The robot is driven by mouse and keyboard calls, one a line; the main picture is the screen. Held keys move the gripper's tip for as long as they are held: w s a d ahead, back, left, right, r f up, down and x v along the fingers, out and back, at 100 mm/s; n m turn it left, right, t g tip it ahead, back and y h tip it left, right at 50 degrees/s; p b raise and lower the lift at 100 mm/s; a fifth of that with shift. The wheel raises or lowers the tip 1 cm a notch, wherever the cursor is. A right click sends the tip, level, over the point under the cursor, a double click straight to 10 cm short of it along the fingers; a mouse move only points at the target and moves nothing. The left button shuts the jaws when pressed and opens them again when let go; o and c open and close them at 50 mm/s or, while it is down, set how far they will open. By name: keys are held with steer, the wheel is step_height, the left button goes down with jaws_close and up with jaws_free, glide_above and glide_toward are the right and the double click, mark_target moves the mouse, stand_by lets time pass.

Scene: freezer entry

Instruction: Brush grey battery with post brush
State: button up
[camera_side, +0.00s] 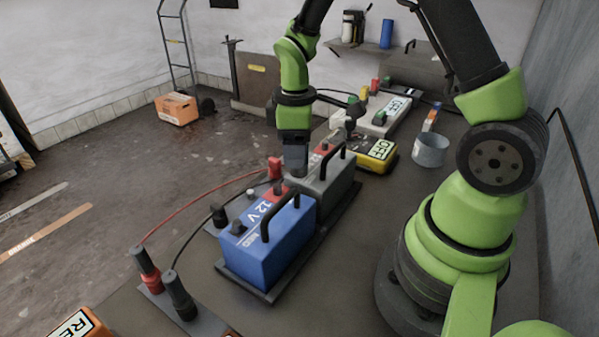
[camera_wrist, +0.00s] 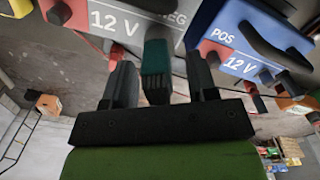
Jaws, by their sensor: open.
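The grey battery (camera_side: 330,182) stands behind the blue battery on the bench in the side view. Its "12 V" and "NEG" face (camera_wrist: 112,22) shows at the top left of the wrist view. My gripper (camera_side: 293,165) points down at the grey battery's near left edge, with its tips partly hidden. In the wrist view its two dark fingers are apart. A teal piece with a ribbed end (camera_wrist: 157,70) stands between them, with gaps on both sides. I cannot tell whether it is the post brush. No other brush is clearly identifiable.
The blue battery (camera_side: 268,240), with a raised black handle, stands close in front. A yellow "OFF" box (camera_side: 374,154), a white unit (camera_side: 385,117) and a metal cup (camera_side: 430,150) stand behind.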

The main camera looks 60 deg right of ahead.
step_height(320, 180, up, 9)
steer(key=shift+r, duration=0.15)
steer(key=s+a+r+m+t+y, duration=0.1)
steer(key=s+a+r+m+t, duration=0.2)
steer(key=s, duration=0.4)
steer(key=s+a+r+m+t+y, duration=0.1)
steer(key=s+a+r+m+t, duration=0.3)
steer(key=s+a+r+m, duration=0.1)
steer(key=shift+s+r+m, duration=0.65)
steer(key=shift+s+m, duration=0.35)
steer(key=shift+s, duration=0.25)
